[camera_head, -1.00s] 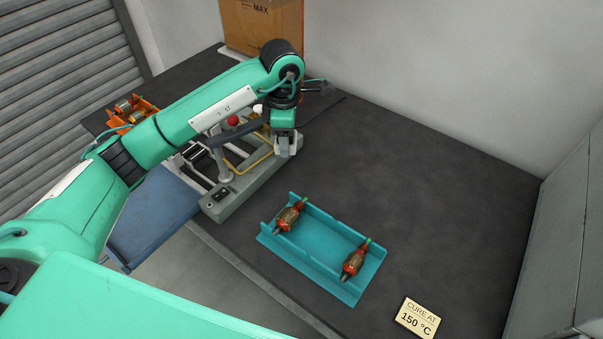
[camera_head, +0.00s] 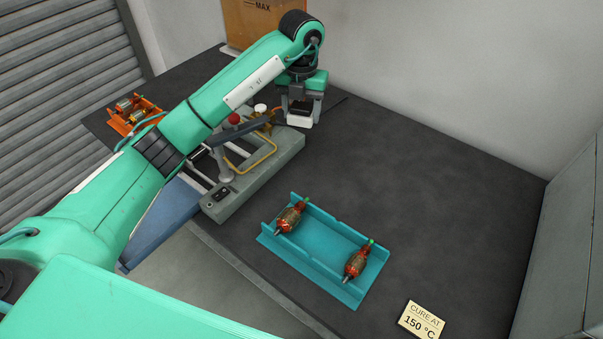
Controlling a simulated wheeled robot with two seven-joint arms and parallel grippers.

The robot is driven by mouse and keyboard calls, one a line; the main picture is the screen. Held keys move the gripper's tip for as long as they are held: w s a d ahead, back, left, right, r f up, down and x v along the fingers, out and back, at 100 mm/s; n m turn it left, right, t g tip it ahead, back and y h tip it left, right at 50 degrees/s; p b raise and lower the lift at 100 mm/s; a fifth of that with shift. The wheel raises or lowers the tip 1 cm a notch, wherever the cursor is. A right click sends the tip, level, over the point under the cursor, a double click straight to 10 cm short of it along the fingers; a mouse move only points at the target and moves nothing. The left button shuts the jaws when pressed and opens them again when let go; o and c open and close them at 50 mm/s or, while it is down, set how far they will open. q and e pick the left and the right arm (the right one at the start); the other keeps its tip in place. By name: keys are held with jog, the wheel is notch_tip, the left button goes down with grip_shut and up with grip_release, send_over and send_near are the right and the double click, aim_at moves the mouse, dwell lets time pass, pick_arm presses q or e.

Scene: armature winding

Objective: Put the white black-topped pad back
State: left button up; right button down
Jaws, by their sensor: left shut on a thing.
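My left gripper (camera_head: 300,108) points down at the back of the bench, just past the far end of the grey winding machine (camera_head: 253,172). It is shut on the white black-topped pad (camera_head: 299,121), which sits between its two grey fingers. The pad's white side shows below, and its dark top shows between the fingers. I cannot tell whether the pad touches the bench or hangs a little above it. My right gripper is not in view.
A teal tray (camera_head: 322,262) with two armatures stands at the front middle. An orange tray (camera_head: 124,128) with parts is at the far left. A cardboard box (camera_head: 240,22) stands at the back. A "CURE AT 150 °C" sign (camera_head: 422,320) lies front right. The bench's right side is clear.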

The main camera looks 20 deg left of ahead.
pick_arm(q)
jog(key=p, duration=0.3)
send_over(302, 174)
notch_tip(302, 174, down, 16)
jog(key=shift+r, duration=0.2)
notch_tip(302, 174, down, 4)
jog(key=shift+r+p, duration=0.1)
jog(key=shift+p, duration=0.35)
jog(key=shift+f, duration=0.25)
jog(key=shift+a+f, duration=0.1)
jog(key=shift+f, duration=0.15)
jog(key=o, duration=1)
jog(key=shift+o, duration=0.2)
